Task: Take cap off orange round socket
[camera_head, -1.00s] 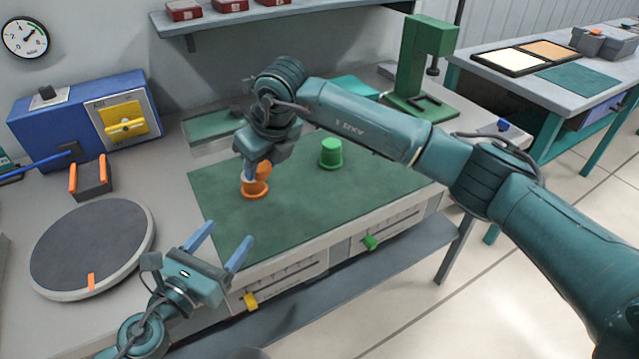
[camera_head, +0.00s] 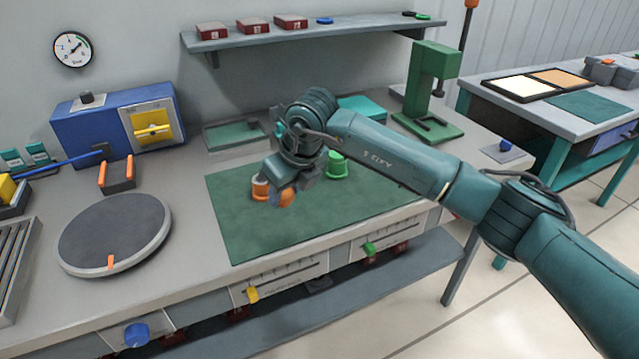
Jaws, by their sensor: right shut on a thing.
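The orange round socket (camera_head: 259,190) stands on the green mat (camera_head: 235,235), partly behind my right gripper. My right gripper (camera_head: 285,190) is shut on the orange cap (camera_head: 286,199), a rounded orange piece just right of the socket and in front of it. The cap looks apart from the socket. The fingers are mostly hidden by the gripper's own body. My left gripper is out of view.
A green round socket (camera_head: 337,167) stands on the mat just right of my gripper. A grey turntable (camera_head: 115,232), a blue box with a yellow switch (camera_head: 152,130) and a green press (camera_head: 432,85) stand around. The mat's front is clear.

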